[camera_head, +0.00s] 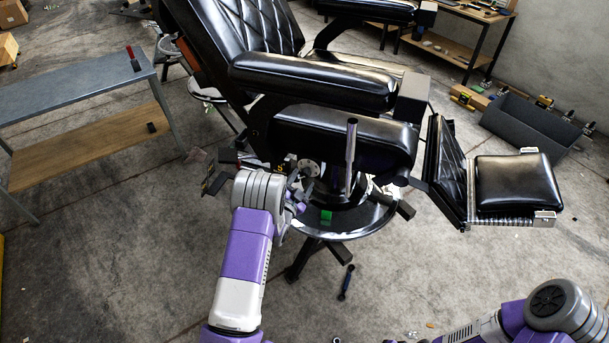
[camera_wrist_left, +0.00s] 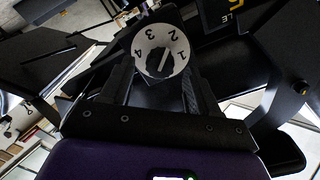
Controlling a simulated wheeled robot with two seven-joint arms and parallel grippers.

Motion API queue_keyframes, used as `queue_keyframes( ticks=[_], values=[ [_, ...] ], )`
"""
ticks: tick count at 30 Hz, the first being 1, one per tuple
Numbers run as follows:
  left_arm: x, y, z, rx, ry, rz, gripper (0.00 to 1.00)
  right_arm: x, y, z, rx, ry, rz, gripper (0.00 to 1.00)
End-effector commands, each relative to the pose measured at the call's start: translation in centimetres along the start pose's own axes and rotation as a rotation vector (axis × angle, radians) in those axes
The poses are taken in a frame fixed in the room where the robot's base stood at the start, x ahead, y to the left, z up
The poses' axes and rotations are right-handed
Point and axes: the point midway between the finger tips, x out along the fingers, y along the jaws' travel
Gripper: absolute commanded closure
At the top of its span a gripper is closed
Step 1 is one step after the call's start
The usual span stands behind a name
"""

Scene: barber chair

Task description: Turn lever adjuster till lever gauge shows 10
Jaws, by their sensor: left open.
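The lever adjuster is a white dial (camera_wrist_left: 160,50) with a black knob, marked with the numbers 1 to 4. It also shows in the head view (camera_head: 309,168), on the side of the barber chair (camera_head: 330,135). My left gripper (camera_wrist_left: 158,84) is open, with its fingers on both sides of the dial's lower part; I cannot tell whether they touch it. In the head view my left gripper (camera_head: 300,192) is beside the dial, partly hidden by its wrist. A dark gauge with yellow characters (camera_wrist_left: 236,8) is cut off at the top; its reading is unclear. My right gripper is out of view.
A chrome lever (camera_head: 351,155) stands upright right of the dial. The footrest (camera_head: 515,182) sticks out to the right. A grey table (camera_head: 75,92) stands at left, a dark bin (camera_head: 530,125) at right. A small dark tool (camera_head: 346,282) lies on the open floor in front.

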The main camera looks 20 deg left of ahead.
Motion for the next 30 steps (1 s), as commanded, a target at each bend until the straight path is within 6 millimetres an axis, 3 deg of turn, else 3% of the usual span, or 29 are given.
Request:
queue_keyframes(
  ticks=[3,9,25,28,30],
  values=[
    [-1.9,0.0,0.0,-0.001,-0.004,0.001,0.39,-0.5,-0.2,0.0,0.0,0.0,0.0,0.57],
    [-3.6,0.1,0.0,-0.001,-0.001,0.002,0.39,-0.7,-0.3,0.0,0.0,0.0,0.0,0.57],
    [-3.8,0.1,0.0,-0.002,-0.002,0.003,0.39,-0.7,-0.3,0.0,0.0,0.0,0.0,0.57],
    [-4.3,1.0,0.7,-0.04,-0.049,0.027,0.39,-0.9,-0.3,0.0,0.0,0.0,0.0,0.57],
    [-5.2,2.7,1.8,-0.112,-0.134,0.072,0.39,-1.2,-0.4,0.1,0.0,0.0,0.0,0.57]
  ],
)
